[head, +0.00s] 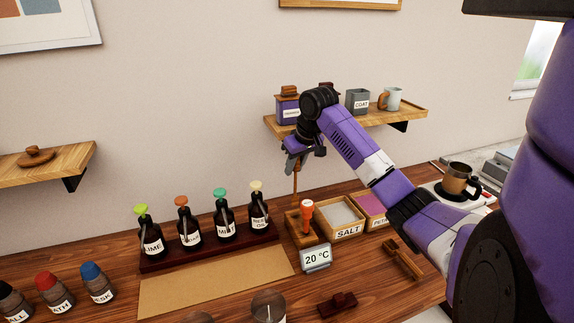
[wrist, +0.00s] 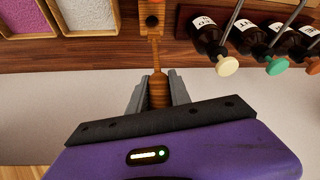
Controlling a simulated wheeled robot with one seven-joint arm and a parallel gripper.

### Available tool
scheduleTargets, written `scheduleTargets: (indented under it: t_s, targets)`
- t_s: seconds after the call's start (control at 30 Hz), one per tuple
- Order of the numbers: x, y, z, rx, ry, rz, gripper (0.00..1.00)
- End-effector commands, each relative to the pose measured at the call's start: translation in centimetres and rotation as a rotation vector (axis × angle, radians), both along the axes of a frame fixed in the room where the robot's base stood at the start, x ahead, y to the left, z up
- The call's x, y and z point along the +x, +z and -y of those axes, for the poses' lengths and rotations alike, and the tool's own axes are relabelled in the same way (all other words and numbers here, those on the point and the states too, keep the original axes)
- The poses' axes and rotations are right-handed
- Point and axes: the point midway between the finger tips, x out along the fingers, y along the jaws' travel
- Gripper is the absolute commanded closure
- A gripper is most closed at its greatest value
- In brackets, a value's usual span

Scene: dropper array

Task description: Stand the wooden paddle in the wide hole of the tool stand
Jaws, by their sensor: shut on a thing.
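The wooden paddle (head: 295,183) hangs upright below my gripper (head: 297,160) in the head view. In the wrist view the fingers of my gripper (wrist: 158,92) are shut on the ribbed upper part of the paddle (wrist: 158,88). Its thin shaft runs toward the wooden tool stand (wrist: 143,33). In the head view the tool stand (head: 300,238) is a small wooden block with an orange-handled tool (head: 307,215) standing in it. The paddle's lower end is at the stand's back left; I cannot tell whether it is inside a hole.
Dropper bottles (head: 224,218) stand in a dark rack left of the stand. A salt box (head: 340,217) is right of it, and a temperature display (head: 316,258) is in front. A wall shelf (head: 415,112) with containers is behind my arm. A tan mat (head: 215,287) lies clear.

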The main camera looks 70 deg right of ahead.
Motion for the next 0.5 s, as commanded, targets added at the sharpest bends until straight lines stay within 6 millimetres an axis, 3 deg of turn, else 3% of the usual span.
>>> scheduleTargets:
  t_s: [0.37, 0.5]
  targets:
    - [-0.1, 0.2, -0.2, 0.002, 0.002, -0.001, 1.00]
    - [-0.1, -1.2, -0.2, 0.002, 0.002, -0.001, 1.00]
